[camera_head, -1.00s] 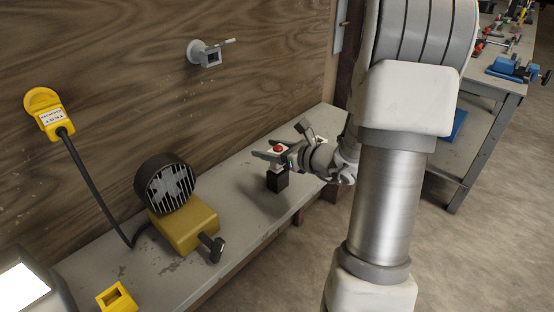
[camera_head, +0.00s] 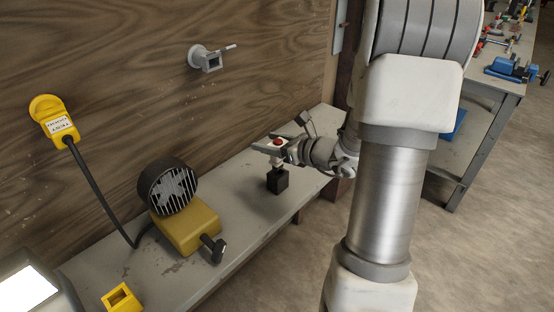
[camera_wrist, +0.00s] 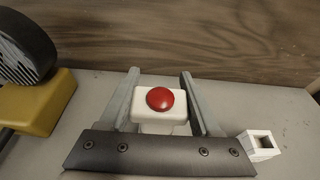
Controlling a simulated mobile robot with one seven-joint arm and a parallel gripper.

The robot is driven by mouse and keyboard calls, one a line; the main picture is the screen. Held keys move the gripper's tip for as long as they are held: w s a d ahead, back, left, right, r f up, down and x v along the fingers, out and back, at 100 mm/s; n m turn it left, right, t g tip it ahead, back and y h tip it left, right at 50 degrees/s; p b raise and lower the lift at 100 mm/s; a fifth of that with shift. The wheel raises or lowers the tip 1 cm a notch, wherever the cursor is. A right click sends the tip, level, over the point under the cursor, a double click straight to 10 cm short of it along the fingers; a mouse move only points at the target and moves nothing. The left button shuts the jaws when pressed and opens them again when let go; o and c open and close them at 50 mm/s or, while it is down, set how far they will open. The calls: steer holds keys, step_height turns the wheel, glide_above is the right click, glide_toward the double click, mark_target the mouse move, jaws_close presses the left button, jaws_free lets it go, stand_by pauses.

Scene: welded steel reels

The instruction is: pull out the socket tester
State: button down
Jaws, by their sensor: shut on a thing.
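The white socket tester with a round red button shows in the head view (camera_head: 277,165) and in the wrist view (camera_wrist: 178,117). My gripper (camera_head: 268,145) is shut on it, one grey finger on each side in the wrist view (camera_wrist: 161,82). A black block (camera_head: 278,181) sits on the bench directly below the tester. A pale part of the tester shows between the jaws and the block. I cannot tell whether its lower end is still inside the block.
A yellow lamp box (camera_head: 187,226) with a round grille stands left on the bench. A labelled yellow plug (camera_head: 58,126) is on the wooden wall, with a black cable. A grey wall bracket (camera_head: 210,60) is above. A small white hollow box (camera_wrist: 258,146) lies right of my gripper.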

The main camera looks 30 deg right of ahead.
steer(key=shift+r+p, duration=2.1)
steer(key=shift+r, duration=0.85)
